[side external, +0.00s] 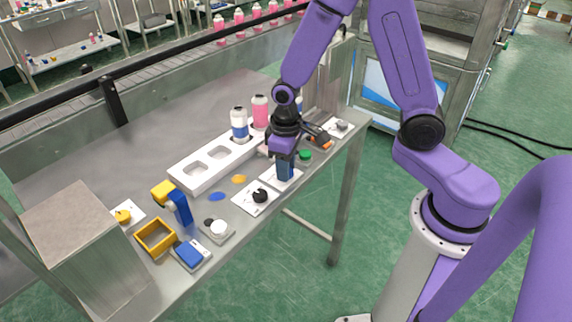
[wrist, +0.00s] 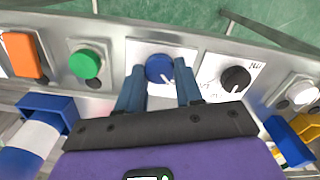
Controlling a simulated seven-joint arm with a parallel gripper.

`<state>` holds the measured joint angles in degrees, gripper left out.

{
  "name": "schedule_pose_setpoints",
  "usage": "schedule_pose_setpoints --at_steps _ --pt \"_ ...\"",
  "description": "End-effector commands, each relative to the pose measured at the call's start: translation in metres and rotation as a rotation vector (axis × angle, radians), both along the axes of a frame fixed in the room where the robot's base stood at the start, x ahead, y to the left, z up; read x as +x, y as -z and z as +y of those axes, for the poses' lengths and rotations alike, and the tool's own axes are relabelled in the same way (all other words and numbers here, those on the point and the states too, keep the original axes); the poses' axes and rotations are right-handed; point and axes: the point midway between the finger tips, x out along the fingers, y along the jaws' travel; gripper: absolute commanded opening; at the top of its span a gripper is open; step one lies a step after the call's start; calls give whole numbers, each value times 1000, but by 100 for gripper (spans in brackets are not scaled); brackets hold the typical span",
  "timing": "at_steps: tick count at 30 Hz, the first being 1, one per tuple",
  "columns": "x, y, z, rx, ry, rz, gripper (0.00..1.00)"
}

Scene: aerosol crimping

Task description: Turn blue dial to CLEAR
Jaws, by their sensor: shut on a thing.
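The blue dial (wrist: 158,66) sits on a white plate (wrist: 143,48) in the wrist view. Its white pointer mark is toward the lower right of the knob in that view. My gripper (wrist: 160,76) has one finger on each side of the dial and is shut on it. In the side view my gripper (side external: 285,172) points down onto the dial's white plate (side external: 293,179), and the fingers hide the dial. The label text around the blue dial is not legible.
A black dial (wrist: 235,78) on a white plate is to the right in the wrist view, and a green button (wrist: 84,64) to the left. An orange switch (wrist: 22,54) is farther left. A white rack (side external: 190,177) with bottles stands behind my gripper in the side view.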

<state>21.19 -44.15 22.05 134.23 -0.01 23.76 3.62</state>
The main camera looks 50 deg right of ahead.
Motion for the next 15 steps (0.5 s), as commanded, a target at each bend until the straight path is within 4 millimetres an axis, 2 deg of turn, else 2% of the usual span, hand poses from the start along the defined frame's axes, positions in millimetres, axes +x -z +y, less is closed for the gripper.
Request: schedule_pose_setpoints --at_steps 14,15 --pt "1 -1 1 1 -18 -4 5" --pt "1 -1 0 1 -18 -4 38"
